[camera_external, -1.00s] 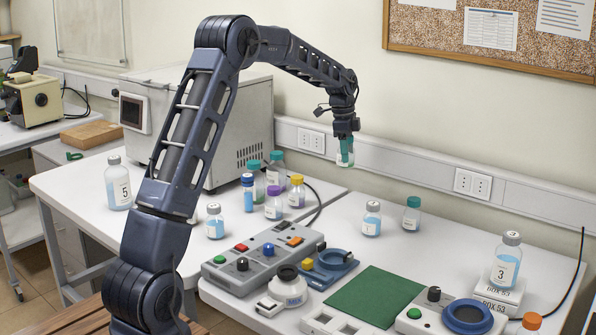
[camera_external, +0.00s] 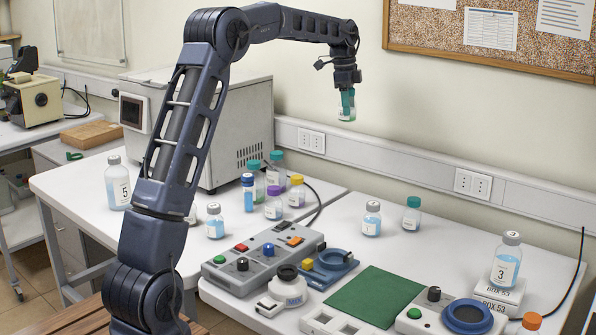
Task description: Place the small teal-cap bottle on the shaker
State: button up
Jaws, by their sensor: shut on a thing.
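My gripper (camera_external: 347,91) is shut on a small clear bottle with a teal cap (camera_external: 347,104), held upright in the air near the back wall, well above the tables. The fingers cover part of its cap. A white device with a round blue plate (camera_external: 468,314) stands at the front right, cut off by the lower edge. A smaller blue device with a round top and a yellow button (camera_external: 330,266) stands left of a green mat. I cannot tell for certain which of these is the shaker. The held bottle is apart from both.
Another teal-cap bottle (camera_external: 411,214) and a grey-cap bottle (camera_external: 371,219) stand behind the green mat (camera_external: 375,297). Bottle 3 (camera_external: 506,262) stands on stacked boxes at the right. Several bottles crowd by the grey oven (camera_external: 240,125). A grey button panel (camera_external: 262,256) is left of centre.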

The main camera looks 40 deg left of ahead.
notch_tip(320, 180, up, 8)
jog(key=shift+r, duration=0.1)
jog(key=s+a+n, duration=0.2)
jog(key=s+a, duration=0.2)
jog(key=a, duration=0.5)
jog(key=s+a+n, duration=0.1)
jog(key=s+a, duration=0.3)
jog(key=a, duration=0.5)
jog(key=s+a+n, duration=0.2)
jog(key=s+a, duration=0.3)
jog(key=a, duration=0.5)
jog(key=s+a+n, duration=0.5)
jog(key=s+a, duration=1.3)
jog(key=s, duration=0.1)
jog(key=shift+t+y, duration=0.4)
jog(key=f, duration=3.8)
jog(key=shift+d, duration=0.25)
jog(key=shift+f, duration=0.2)
jog(key=o, duration=1.1)
jog(key=shift+r, duration=0.1)
